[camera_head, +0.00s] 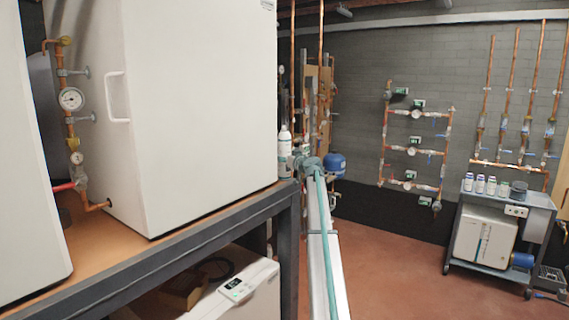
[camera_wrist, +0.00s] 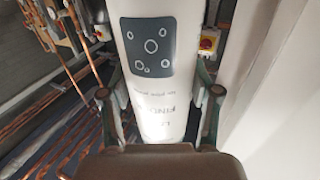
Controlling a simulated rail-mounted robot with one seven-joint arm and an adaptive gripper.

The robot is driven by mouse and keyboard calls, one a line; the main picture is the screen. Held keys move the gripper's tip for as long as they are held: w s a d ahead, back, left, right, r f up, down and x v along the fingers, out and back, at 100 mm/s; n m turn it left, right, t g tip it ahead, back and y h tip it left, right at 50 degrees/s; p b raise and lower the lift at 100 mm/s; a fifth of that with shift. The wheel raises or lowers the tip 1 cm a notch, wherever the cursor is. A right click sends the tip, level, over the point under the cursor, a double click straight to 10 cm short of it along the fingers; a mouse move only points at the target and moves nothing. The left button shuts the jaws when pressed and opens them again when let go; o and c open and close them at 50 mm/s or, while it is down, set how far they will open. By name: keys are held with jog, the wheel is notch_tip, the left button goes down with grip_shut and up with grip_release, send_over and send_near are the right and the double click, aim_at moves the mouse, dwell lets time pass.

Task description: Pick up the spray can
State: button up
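The spray can (camera_head: 284,150) is white and stands upright just past the right edge of the large white unit in the head view. In the wrist view the spray can (camera_wrist: 152,75) fills the middle, with a dark label panel showing light rings and printed text below it. My gripper (camera_wrist: 160,88) has its fingers spread wide, one on each side of the can. Narrow gaps show beside the can low in the wrist view; contact at the fingertips is unclear. In the head view my gripper (camera_head: 304,164) is small, next to the can, and its fingers are hard to make out.
The large white unit (camera_head: 200,100) stands close on the left on a dark-framed bench (camera_head: 150,260). Copper pipes (camera_head: 320,60) and a blue vessel (camera_head: 334,164) are close by. A cart (camera_head: 500,230) with bottles stands at right; the floor before it is clear.

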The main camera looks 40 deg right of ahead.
jog(key=c, duration=0.7)
jog(key=shift+o, duration=0.2)
jog(key=shift+w+d+r+b, duration=0.15)
jog(key=shift+r+b, duration=0.15)
jog(key=shift+b, duration=0.3)
